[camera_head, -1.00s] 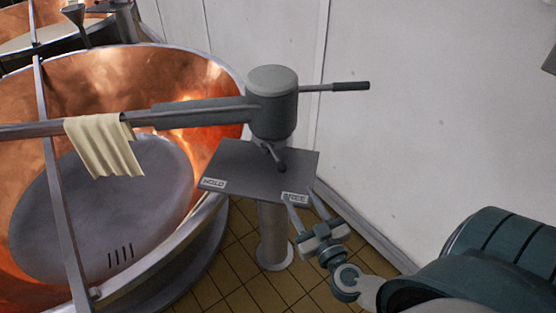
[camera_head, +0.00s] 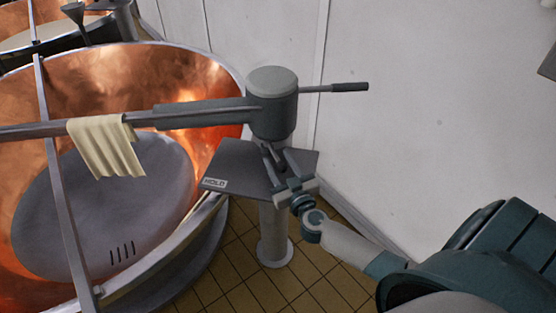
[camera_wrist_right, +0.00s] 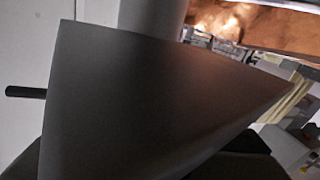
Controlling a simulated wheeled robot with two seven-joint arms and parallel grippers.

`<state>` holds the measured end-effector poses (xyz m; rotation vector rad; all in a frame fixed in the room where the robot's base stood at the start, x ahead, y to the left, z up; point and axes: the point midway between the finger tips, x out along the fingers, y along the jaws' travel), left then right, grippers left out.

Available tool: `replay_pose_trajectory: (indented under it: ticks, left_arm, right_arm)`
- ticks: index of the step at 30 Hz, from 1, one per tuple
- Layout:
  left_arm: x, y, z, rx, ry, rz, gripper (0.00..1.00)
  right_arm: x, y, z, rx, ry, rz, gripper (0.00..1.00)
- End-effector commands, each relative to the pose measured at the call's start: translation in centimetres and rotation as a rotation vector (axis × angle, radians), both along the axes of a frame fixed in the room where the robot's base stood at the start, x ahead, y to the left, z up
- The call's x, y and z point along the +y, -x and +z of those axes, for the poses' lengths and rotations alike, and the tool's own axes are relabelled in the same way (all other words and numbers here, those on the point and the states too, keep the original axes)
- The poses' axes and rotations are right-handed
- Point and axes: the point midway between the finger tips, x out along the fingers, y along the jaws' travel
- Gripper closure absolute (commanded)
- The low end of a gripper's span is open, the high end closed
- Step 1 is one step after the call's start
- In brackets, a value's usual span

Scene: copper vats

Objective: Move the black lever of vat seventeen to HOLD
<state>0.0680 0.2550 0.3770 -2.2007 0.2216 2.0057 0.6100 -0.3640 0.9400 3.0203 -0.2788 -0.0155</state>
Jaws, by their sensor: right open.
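The grey vat post head (camera_head: 273,105) stands above a dark plate (camera_head: 235,163). The HOLD label (camera_head: 215,183) is at the plate's front left corner. The black lever (camera_head: 267,152) hangs under the head, over the plate. My right gripper (camera_head: 276,156) is open over the plate's right part, its fingers reaching up to the lever, which appears to lie between or just beside them. Contact cannot be told. The FREE label is hidden behind the gripper. In the right wrist view a large dark surface fills the middle and the lever is not clear. My left gripper is out of view.
The copper vat (camera_head: 210,80) is at the left, with a grey beam (camera_head: 190,114) and a cream cloth (camera_head: 104,148) over it. A dark-handled rod (camera_head: 350,87) sticks out right from the head. A white wall (camera_head: 440,120) is behind; tiled floor lies below.

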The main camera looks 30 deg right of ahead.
Motion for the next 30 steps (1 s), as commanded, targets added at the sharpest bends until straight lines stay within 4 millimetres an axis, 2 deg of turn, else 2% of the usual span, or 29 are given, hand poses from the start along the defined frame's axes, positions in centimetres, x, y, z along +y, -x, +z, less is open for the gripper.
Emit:
replay_pose_trajectory:
  ticks: [12,13,18,25,30]
  left_arm:
    - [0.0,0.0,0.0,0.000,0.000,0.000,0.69]
    - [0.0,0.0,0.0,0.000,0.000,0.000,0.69]
    - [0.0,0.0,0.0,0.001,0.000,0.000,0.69]
    - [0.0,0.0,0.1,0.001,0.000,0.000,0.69]
    - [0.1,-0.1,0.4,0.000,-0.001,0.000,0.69]
  right_arm:
    - [-0.1,-0.7,0.0,0.000,0.000,0.001,0.57]
    - [-0.1,-0.7,0.0,0.000,0.000,0.001,0.62]
    - [-0.1,-0.6,0.0,0.000,0.000,0.001,1.00]
    - [0.0,-0.8,0.0,0.001,0.000,-0.003,1.00]
    - [0.2,-1.7,0.1,0.000,-0.002,-0.022,1.00]
